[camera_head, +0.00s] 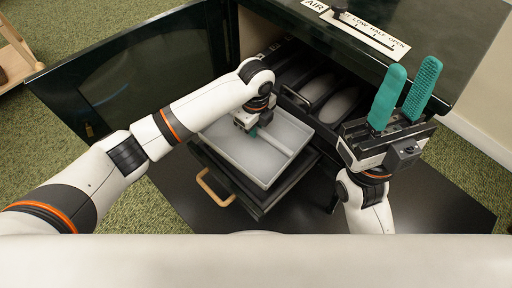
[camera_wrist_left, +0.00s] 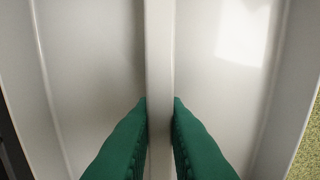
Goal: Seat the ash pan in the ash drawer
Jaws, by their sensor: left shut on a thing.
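The ash pan (camera_head: 232,155) is a light grey shallow tray with a raised rib across its middle. My left gripper (camera_head: 252,131) is shut on that rib; in the left wrist view its green fingers (camera_wrist_left: 160,115) press on both sides of the rib (camera_wrist_left: 159,45). The black ash drawer (camera_head: 240,192) is pulled out under the pan, with a wooden loop handle (camera_head: 211,190) on its front. The pan covers most of the drawer; I cannot tell whether it rests inside or is held just above. My right gripper (camera_head: 411,78) is open and empty, fingers pointing up.
The dark green stove (camera_head: 450,65) stands behind, with an air slider plate (camera_head: 365,35) on top. Its door (camera_head: 130,75) stands open at left. A black floor plate (camera_head: 430,200) lies on green carpet.

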